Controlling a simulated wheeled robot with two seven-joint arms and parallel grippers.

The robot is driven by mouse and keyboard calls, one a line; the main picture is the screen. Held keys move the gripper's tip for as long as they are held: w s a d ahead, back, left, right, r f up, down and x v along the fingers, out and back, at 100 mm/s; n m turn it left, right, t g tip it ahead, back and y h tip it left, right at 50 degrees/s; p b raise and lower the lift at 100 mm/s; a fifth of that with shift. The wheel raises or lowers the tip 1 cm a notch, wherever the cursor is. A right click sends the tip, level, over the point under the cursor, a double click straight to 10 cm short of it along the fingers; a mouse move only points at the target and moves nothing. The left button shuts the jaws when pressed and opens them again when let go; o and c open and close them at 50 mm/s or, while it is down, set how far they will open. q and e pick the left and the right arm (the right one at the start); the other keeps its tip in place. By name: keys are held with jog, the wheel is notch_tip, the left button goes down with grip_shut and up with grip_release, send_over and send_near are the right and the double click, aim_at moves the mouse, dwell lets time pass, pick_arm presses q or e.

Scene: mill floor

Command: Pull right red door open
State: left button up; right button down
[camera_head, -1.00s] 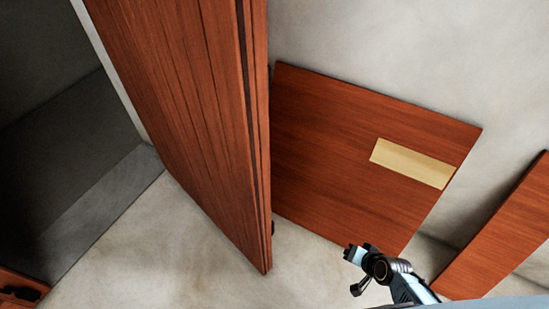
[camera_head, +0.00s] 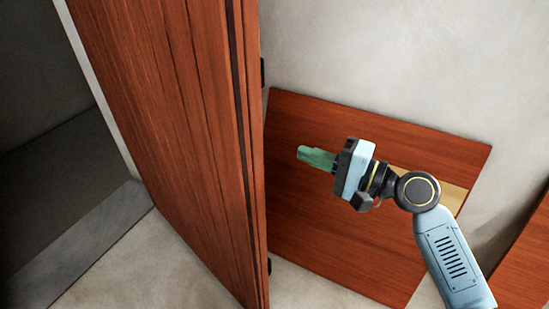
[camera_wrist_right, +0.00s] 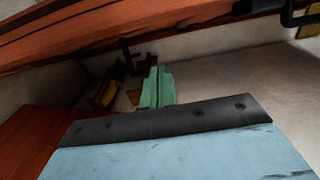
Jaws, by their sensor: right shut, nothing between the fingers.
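The red door (camera_head: 175,120) is a tall wooden panel. In the head view it stands ajar, with a dark opening at its left and its near edge toward me. It also crosses the top of the right wrist view (camera_wrist_right: 130,35). My right gripper (camera_head: 302,153) is to the right of the door's edge, apart from it. Its green fingers are together, with nothing between them; they also show in the right wrist view (camera_wrist_right: 158,75). A black handle (camera_wrist_right: 300,15) shows at the upper right there. My left gripper is out of view.
A flat red wooden panel (camera_head: 330,240) with a pale strip (camera_head: 450,194) is behind my right arm. Another red panel (camera_head: 525,260) is at the lower right. A pale wall (camera_head: 400,60) stands behind. Bare floor (camera_head: 150,270) shows below the door.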

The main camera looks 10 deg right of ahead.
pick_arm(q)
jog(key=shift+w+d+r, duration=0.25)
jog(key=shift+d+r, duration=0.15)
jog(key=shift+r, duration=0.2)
pick_arm(e)
jog(key=a, duration=0.7)
jog(key=shift+w, duration=0.3)
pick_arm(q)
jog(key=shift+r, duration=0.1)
pick_arm(e)
jog(key=shift+a, duration=0.15)
